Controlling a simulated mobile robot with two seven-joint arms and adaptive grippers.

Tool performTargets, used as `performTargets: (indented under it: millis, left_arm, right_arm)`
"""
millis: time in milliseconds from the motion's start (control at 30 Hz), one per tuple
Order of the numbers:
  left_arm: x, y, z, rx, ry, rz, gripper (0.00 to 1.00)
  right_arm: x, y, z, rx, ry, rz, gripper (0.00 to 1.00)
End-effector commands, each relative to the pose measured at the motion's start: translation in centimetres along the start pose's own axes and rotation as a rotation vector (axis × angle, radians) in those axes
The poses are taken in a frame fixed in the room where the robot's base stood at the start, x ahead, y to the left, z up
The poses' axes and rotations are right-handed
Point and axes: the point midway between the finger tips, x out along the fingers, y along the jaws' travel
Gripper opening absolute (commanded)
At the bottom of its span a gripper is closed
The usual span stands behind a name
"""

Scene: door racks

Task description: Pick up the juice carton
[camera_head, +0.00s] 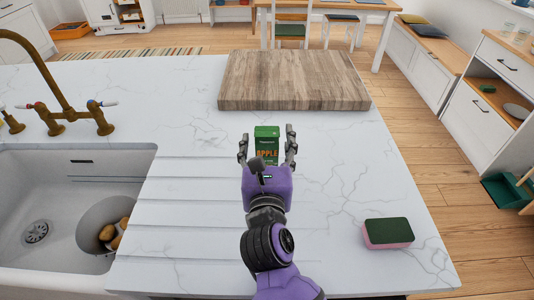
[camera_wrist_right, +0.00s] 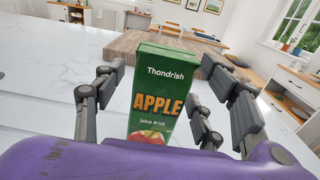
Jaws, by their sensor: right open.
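The green juice carton (camera_head: 267,144), labelled apple, stands upright on the white marble counter. It also shows large in the right wrist view (camera_wrist_right: 160,95), with its front facing the camera. My right gripper (camera_head: 267,142) is open, with its fingers on either side of the carton. In the wrist view the open fingers (camera_wrist_right: 172,100) flank the carton, with a gap visible on the right side. The lower part of the carton is hidden behind the purple gripper body. My left gripper is not in view.
A wooden cutting board (camera_head: 293,80) lies behind the carton. A green and pink sponge (camera_head: 388,233) lies at the counter's right front. A sink (camera_head: 60,205) with a brass faucet (camera_head: 65,115) is at the left, holding a bowl. The counter around the carton is clear.

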Motion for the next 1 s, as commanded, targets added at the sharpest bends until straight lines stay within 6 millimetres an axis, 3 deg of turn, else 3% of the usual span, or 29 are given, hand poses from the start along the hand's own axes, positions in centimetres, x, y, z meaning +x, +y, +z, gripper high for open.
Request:
performTargets:
  millis: [100, 600, 833, 1000]
  left_arm:
    - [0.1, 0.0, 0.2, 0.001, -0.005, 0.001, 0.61]
    - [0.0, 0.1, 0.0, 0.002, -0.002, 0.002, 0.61]
    - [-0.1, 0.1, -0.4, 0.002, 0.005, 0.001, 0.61]
    - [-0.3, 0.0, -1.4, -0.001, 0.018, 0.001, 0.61]
  right_arm:
    - [0.0, 0.0, -0.1, 0.0, 0.001, 0.0, 0.64]
    - [-0.1, 0.0, 0.1, 0.0, -0.002, 0.001, 0.0]
    - [-0.1, 0.0, 0.7, -0.001, -0.005, 0.0, 0.0]
    - [-0.1, 0.1, 3.7, 0.001, -0.012, 0.002, 0.0]
